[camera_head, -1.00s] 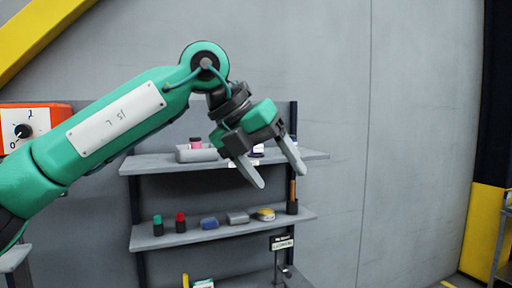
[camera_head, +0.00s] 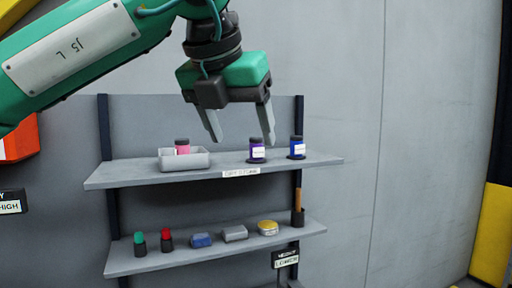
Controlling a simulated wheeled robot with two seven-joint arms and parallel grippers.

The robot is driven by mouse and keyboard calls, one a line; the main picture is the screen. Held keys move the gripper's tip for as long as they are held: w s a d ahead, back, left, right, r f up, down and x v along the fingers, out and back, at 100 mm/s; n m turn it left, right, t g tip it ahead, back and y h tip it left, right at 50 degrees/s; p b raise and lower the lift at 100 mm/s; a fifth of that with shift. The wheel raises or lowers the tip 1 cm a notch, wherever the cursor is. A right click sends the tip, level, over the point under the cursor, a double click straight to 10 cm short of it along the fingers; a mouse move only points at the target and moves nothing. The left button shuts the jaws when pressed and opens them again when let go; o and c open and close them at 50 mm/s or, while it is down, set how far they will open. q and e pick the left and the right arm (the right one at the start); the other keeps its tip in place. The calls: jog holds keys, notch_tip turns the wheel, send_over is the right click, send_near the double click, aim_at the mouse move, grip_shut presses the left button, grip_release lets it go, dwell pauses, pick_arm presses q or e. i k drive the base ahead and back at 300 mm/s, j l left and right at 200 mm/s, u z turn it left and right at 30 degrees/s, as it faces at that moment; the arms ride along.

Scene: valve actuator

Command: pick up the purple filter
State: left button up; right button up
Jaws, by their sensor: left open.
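The purple filter (camera_head: 257,150) is a small upright cylinder with a dark top and a white label. It stands on the upper shelf (camera_head: 130,173), right of the middle. My left gripper (camera_head: 240,140) is open and empty, its two fingers pointing down. In the picture its right fingertip is just above and beside the filter's top, and its left fingertip is to the left of the filter. I cannot tell how far apart they are in depth. My right gripper is not in view.
A blue filter (camera_head: 297,147) stands close to the right of the purple one. A pink filter (camera_head: 182,146) is in a grey tray (camera_head: 184,161) on the left. The lower shelf (camera_head: 150,264) holds several small items. A label (camera_head: 241,173) is on the upper shelf's front edge.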

aim_at(257, 149)
jog(key=i, duration=1.35)
